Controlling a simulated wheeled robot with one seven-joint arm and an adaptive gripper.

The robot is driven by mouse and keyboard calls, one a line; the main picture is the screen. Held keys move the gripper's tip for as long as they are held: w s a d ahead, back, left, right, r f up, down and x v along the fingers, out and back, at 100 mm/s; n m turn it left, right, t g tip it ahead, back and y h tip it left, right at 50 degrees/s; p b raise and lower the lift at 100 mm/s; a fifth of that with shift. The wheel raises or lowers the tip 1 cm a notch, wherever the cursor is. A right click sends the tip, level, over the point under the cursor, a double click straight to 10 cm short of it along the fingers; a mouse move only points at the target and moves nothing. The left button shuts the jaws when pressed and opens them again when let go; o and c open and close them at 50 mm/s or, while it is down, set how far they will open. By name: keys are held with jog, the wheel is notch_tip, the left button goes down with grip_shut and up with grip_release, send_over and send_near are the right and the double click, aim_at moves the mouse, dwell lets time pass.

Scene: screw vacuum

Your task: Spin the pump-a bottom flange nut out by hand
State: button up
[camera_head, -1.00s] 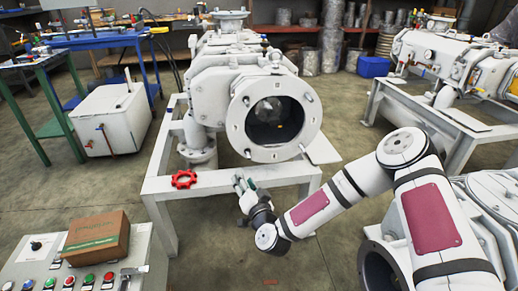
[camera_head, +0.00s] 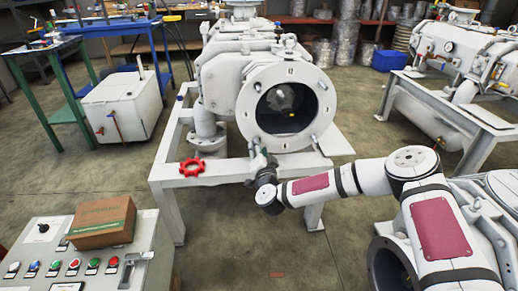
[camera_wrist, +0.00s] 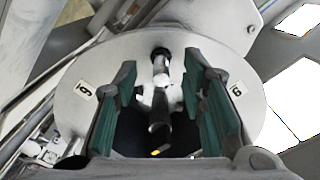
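The pump (camera_head: 240,85) stands on a pale frame, with its round end flange (camera_head: 252,125) facing me. In the head view my gripper (camera_head: 263,158) is just below the lower rim of the flange. In the wrist view the flange ring (camera_wrist: 75,112) fills the background. A bolt-like piece (camera_wrist: 161,75) with a dark end points between the two green-padded fingers of my gripper (camera_wrist: 168,110). The fingers stand apart, with visible gaps on both sides of it. I cannot tell the nut apart from the bolt clearly, nor its depth between the fingers.
A red handwheel (camera_head: 192,167) sits on the pale frame (camera_head: 165,172) left of my gripper. A control panel (camera_head: 140,235) with a cardboard box (camera_head: 102,222) is at the lower left. Another pump machine (camera_head: 445,70) stands at the right. Floor is clear in front of the frame.

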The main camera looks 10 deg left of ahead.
jog(key=shift+b+x, duration=0.3)
jog(key=shift+x, duration=1)
jog(key=shift+c, duration=0.6)
grip_shut()
jog(key=shift+r+n, duration=0.1)
jog(key=shift+n, duration=0.2)
